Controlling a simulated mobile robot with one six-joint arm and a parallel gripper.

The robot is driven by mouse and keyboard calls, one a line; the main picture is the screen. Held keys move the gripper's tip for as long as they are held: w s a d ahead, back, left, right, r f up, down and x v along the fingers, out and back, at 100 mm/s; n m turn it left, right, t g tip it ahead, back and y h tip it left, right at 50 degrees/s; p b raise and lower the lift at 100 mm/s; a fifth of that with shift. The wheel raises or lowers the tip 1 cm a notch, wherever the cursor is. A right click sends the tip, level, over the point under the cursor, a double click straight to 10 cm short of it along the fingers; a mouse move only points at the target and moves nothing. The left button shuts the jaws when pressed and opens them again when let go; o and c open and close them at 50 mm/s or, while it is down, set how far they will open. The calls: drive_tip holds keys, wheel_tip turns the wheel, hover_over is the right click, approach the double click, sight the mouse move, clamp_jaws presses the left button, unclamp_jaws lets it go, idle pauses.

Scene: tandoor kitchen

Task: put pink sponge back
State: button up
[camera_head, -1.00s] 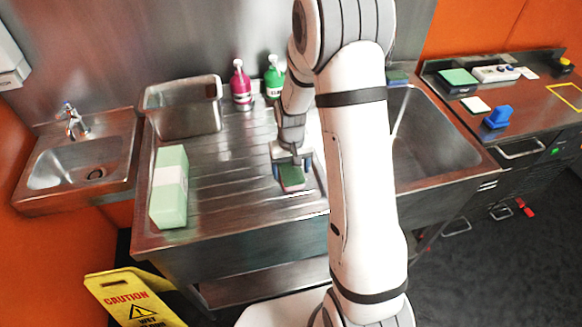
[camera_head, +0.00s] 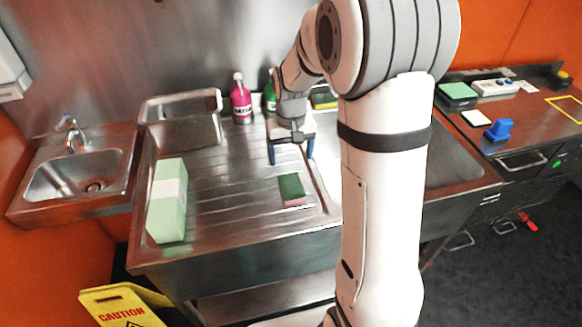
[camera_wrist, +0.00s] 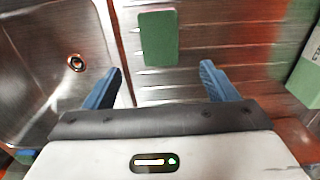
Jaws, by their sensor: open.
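The pink sponge (camera_head: 293,202) shows a pink lower layer and a green top. It lies flat on the ribbed steel drainboard (camera_head: 225,215), near the front edge and left of the big sink basin.
A pale green box (camera_head: 167,200) stands at the left of the board. A pink bottle (camera_head: 241,103) and a green bottle (camera_head: 269,95) stand at the back, beside a steel container (camera_head: 180,122). A yellow-green sponge (camera_head: 323,100) lies behind the basin. A yellow caution sign (camera_head: 125,306) stands in front.

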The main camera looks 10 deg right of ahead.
drive_tip(key=s+r+t, duration=0.1)
drive_tip(key=s+r, duration=0.4)
drive_tip(key=s, duration=0.6)
drive_tip(key=s+r+t, duration=0.2)
drive_tip(key=s+r, duration=0.4)
drive_tip(key=s, duration=0.4)
drive_tip(key=shift+s+r+t, duration=0.2)
drive_tip(key=shift+s+t, duration=0.1)
drive_tip(key=shift+s, duration=0.1)
drive_tip(key=shift+f, duration=0.25)
